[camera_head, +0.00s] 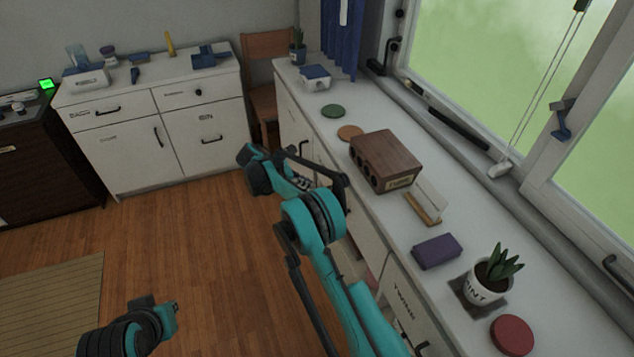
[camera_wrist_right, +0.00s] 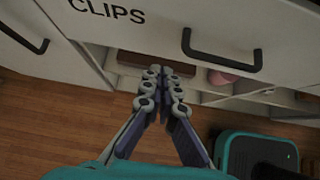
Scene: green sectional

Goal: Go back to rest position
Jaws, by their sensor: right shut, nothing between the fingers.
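My right arm reaches in from the bottom of the head view, over the floor beside the long white counter. Its gripper (camera_head: 302,182) is in front of the counter's cabinet fronts and is partly hidden by its own links. In the right wrist view the fingers of this gripper (camera_wrist_right: 163,82) are together with nothing between them. They are below a white drawer front marked CLIPS (camera_wrist_right: 160,22), in front of an open shelf. A dark and teal part of my left arm shows at the bottom left of the head view, but its fingers do not show.
The counter (camera_head: 385,222) along the window holds a brown wooden box (camera_head: 388,158), a purple block (camera_head: 437,251), a potted plant (camera_head: 491,283) and a red disc (camera_head: 512,335). A white cabinet (camera_head: 140,150) stands at the back. The wooden floor (camera_head: 215,260) between is clear.

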